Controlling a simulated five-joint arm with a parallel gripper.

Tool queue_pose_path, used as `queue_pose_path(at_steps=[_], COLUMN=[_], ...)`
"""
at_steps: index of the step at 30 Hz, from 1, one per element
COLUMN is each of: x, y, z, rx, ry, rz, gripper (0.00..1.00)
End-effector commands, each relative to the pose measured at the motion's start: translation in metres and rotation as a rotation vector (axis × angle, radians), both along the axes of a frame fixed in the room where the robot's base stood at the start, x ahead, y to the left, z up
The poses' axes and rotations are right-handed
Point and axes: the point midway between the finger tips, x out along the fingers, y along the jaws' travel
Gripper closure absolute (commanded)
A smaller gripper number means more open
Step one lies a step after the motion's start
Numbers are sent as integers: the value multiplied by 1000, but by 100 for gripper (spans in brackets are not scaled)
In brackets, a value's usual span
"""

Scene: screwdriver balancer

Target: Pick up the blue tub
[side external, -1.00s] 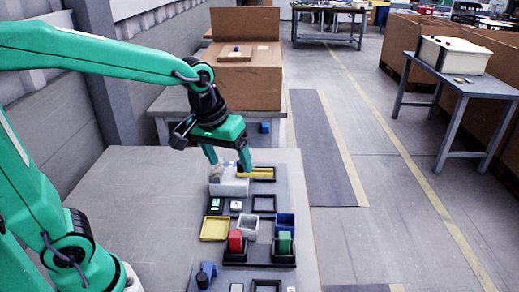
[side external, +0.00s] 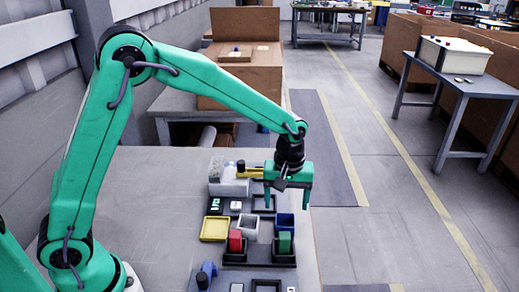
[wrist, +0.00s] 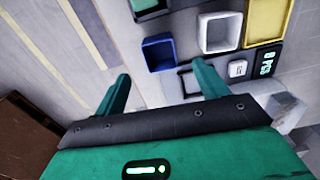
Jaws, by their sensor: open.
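The blue tub (side external: 285,224) is a small open square container. My gripper (side external: 286,205) is open and empty, fingers pointing down, above and slightly behind the blue tub in the side view. In the wrist view the blue tub (wrist: 158,52) appears beyond the two spread fingertips (wrist: 163,73), roughly between them in line. Its dark inside looks empty. The fingers do not appear to touch it, though the exact height gap is hard to tell.
Close neighbours are the white-grey tub (side external: 248,227), a yellow tray (side external: 215,228), a red block (side external: 236,240) and a green block (side external: 284,241) in dark holders. The bench is clear at left.

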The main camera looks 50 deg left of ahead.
Motion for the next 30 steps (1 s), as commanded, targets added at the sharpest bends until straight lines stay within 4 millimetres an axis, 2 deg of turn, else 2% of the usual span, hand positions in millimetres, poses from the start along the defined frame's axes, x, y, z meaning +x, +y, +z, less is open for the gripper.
queue_pose_path(at_steps=[8,16,25,30], x=[1,1,1,1], y=[-1,-1,-1,0], z=[-5,-26,-31,-44], rx=[1,2,1,2], ry=[5,4,3,6], rz=[6,6,6,6], gripper=[27,27,27,27])
